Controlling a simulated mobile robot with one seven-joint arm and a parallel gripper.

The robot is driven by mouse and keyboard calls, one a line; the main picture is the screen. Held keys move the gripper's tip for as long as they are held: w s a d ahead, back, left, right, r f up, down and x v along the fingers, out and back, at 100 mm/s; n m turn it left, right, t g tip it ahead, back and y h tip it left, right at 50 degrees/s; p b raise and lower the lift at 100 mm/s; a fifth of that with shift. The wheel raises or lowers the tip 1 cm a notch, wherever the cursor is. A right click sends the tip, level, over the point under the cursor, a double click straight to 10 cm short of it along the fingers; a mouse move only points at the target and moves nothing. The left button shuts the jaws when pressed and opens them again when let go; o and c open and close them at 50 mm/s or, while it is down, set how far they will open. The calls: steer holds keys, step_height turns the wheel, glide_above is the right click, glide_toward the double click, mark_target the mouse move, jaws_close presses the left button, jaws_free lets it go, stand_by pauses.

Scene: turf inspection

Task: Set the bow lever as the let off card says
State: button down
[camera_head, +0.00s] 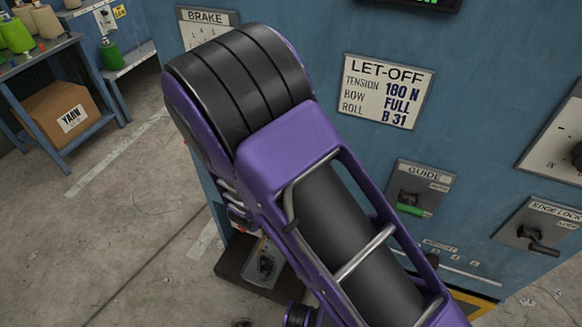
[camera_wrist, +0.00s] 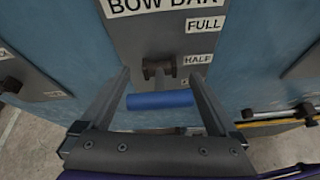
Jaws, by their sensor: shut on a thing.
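The let-off card (camera_head: 387,90) on the blue panel reads tension 180 N, bow FULL, roll B 31. In the wrist view the bow bar plate (camera_wrist: 140,42) carries a FULL label (camera_wrist: 205,25) above a HALF label (camera_wrist: 198,59). Its lever has a dark mount (camera_wrist: 158,70) beside HALF and a blue handle (camera_wrist: 160,100) that appears below it, lying crosswise. In the head view my arm hides the bow lever and gripper.
Nearby on the panel are the brake plate (camera_head: 203,28), a guide lever with a green handle (camera_head: 411,210) and the edge lock lever (camera_head: 538,240). A bench with yarn cones and a yarn box (camera_head: 62,112) stands at the left. The floor (camera_head: 130,215) between is mostly clear.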

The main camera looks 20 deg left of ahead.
steer(key=shift+r+g, duration=0.15)
steer(key=shift+g, duration=0.45)
jaws_free()
steer(key=shift+r, duration=0.1)
steer(key=v, duration=1.7)
steer(key=shift+p, duration=0.45)
steer(key=shift+s+d+r, duration=0.1)
steer(key=shift+d, duration=0.05)
